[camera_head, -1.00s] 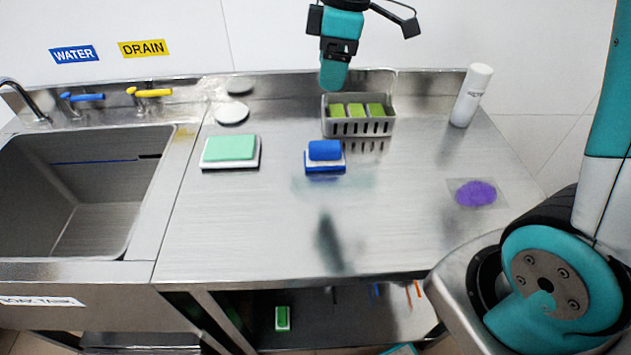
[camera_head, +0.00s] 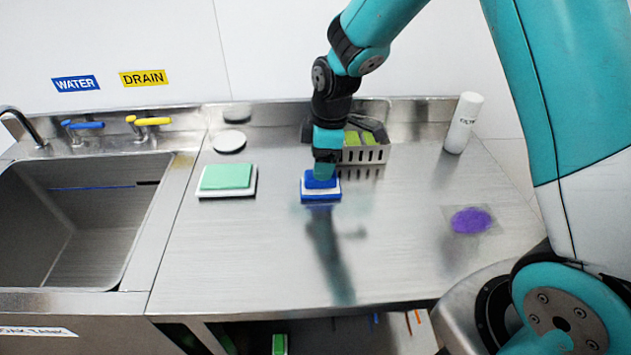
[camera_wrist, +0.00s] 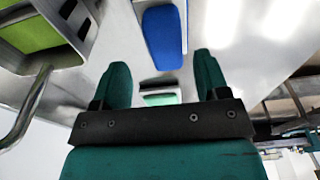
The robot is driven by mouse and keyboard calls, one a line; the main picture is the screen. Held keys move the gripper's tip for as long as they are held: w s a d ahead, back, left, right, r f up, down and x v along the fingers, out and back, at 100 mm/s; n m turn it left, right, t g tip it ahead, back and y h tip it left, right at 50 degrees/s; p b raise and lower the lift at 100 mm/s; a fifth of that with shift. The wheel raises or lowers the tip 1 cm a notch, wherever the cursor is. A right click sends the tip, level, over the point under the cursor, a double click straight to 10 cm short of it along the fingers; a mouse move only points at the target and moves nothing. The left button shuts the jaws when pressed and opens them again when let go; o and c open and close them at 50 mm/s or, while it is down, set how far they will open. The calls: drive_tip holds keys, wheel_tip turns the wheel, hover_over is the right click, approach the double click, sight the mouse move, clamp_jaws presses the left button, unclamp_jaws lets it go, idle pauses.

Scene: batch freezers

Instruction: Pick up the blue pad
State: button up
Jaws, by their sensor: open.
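The blue pad (camera_head: 320,184) is a blue block on a white and blue base on the steel counter, left of the grey basket. In the wrist view the blue pad (camera_wrist: 163,38) lies beyond the fingertips, near the top. My gripper (camera_head: 322,170) appears just above and over the pad in the head view, hiding part of its top. In the wrist view my gripper (camera_wrist: 160,80) has its two teal fingers spread apart with nothing between them touching. The exact gap between fingers and pad cannot be told.
A grey basket (camera_head: 352,155) with green pads stands close behind and right of the blue pad. A light green pad on a white base (camera_head: 226,178) lies to the left. A purple patch (camera_head: 471,220) and white bottle (camera_head: 463,122) are at right. The front counter is clear.

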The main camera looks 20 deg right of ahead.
drive_tip(key=f, duration=0.2)
drive_tip(key=f+p, duration=0.1)
drive_tip(key=f, duration=0.1)
drive_tip(key=shift+s+a+f, duration=0.1)
drive_tip(key=shift+a, duration=0.1)
drive_tip(key=c, duration=1.1)
wheel_tip(320, 180, up, 20)
drive_tip(key=shift+r+b, duration=0.1)
drive_tip(key=shift+b, duration=1)
drive_tip(key=shift+o, duration=0.9)
drive_tip(key=shift+a, duration=0.1)
